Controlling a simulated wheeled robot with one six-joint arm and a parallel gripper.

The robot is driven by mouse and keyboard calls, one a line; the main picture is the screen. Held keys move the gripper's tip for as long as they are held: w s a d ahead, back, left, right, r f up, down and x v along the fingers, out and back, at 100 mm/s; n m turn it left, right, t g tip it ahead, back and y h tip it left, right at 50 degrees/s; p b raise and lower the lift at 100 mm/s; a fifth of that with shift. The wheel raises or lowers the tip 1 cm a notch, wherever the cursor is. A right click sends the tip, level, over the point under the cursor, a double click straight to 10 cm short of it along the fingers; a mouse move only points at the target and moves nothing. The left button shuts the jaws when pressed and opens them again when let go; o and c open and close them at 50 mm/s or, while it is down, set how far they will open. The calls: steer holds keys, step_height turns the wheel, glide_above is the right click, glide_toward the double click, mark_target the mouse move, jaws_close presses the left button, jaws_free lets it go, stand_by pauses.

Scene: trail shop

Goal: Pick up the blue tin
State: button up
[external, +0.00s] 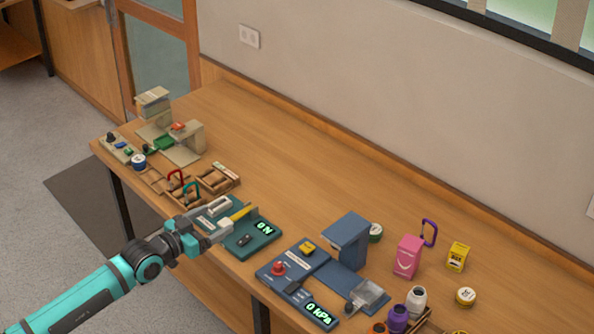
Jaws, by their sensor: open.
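A small round tin with a blue side and a pale top (139,161) stands at the far left end of the wooden table, beside a beige tray of small parts. It looks upright, and nothing holds it. My gripper (226,216) is open above the left side of a dark green device with a "0 N" display (240,238). It is well to the right of the blue tin and nearer the camera. A yellow bar shows near the fingertips; I cannot tell whether they touch it.
Wooden trays with red and teal carabiners (190,189) lie between my gripper and the tin. A beige press-like device (185,140) stands behind the tin. A blue device (345,245), pink pouch (408,257) and several bottles stand right. The table's back strip is clear.

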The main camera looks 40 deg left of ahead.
steer(key=w+a+r+n+g+y, duration=0.2)
steer(key=w+a+r+g+y, duration=0.15)
steer(key=w+a, duration=0.75)
steer(key=w+a+n+g, duration=0.1)
steer(key=w+a+g, duration=0.25)
steer(key=a, duration=0.55)
steer(key=w+a+n+g, duration=0.1)
steer(key=w+a+g, duration=0.25)
steer(key=a, duration=0.55)
steer(key=n+g+h, duration=0.3)
steer(key=g, duration=0.3)
glide_above(138, 159)
step_height(138, 159, down, 20)
steer(key=shift+s+a+r, duration=0.15)
steer(key=shift+f, duration=2.6)
steer(key=shift+c, duration=0.3)
steer(key=c, duration=1)
